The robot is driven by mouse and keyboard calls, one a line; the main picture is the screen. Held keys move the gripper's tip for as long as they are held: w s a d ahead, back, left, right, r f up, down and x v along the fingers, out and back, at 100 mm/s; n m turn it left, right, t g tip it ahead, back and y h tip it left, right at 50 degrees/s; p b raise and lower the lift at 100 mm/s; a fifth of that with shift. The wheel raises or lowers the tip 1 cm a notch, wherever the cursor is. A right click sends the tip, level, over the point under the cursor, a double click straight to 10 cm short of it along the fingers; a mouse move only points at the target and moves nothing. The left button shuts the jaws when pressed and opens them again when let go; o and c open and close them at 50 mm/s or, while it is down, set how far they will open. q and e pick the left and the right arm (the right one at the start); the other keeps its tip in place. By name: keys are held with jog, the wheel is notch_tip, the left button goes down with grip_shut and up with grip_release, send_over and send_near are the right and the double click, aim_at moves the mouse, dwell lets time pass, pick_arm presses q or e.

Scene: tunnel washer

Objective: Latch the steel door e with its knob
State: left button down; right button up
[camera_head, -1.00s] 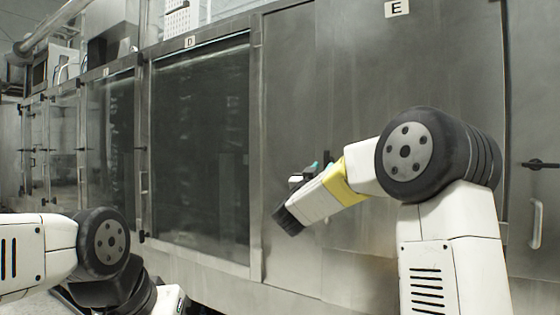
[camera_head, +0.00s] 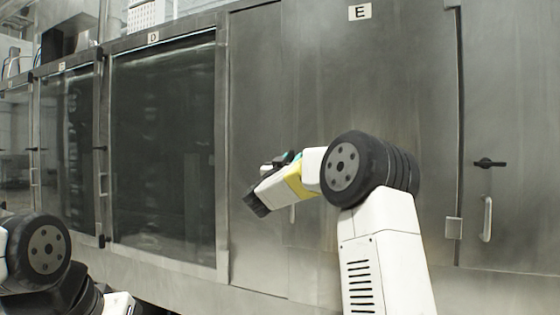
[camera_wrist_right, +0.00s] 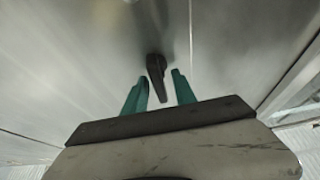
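Steel door E (camera_head: 400,90) carries a white "E" label and looks flush with the panel to its left. Its black knob (camera_wrist_right: 155,68) shows in the right wrist view as a lever pointing down the picture. My right gripper (camera_wrist_right: 160,88) is open there, with one teal finger on each side of the knob. A gap shows between the knob and each finger. In the head view my right gripper (camera_head: 293,158) is in front of the door's left edge, hiding the knob. My left arm is at the lower left; its gripper fingers are not visible.
A vertical handle (camera_head: 292,213) shows below my right gripper. Glazed door D (camera_head: 165,140) is to the left. On the right, another steel door has a black knob (camera_head: 489,163) and a handle (camera_head: 487,219). A hinge (camera_head: 453,228) is at door E's right edge.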

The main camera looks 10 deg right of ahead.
grip_shut()
jog(key=shift+m, duration=0.5)
jog(key=m+g+h, duration=0.1)
jog(key=m, duration=0.1)
jog(key=m+g+h, duration=0.1)
jog(key=m, duration=0.2)
jog(key=shift+g+h, duration=0.3)
jog(key=m+g, duration=0.1)
jog(key=m, duration=0.2)
jog(key=m+g+h, duration=0.1)
jog(key=m, duration=0.2)
jog(key=shift+s+d+f+m+g, duration=0.1)
jog(key=shift+d+m+g, duration=0.1)
jog(key=shift+m+g, duration=0.1)
jog(key=m+g, duration=0.2)
jog(key=m, duration=0.3)
jog(key=shift+f, duration=0.15)
jog(key=shift+s+d+f+m+g+y, duration=0.1)
jog(key=shift+m+g+y, duration=0.3)
jog(key=shift+m, duration=0.8)
jog(key=shift+f+m+g+y, duration=0.15)
jog(key=shift+m+g, duration=0.35)
jog(key=shift+m, duration=0.7)
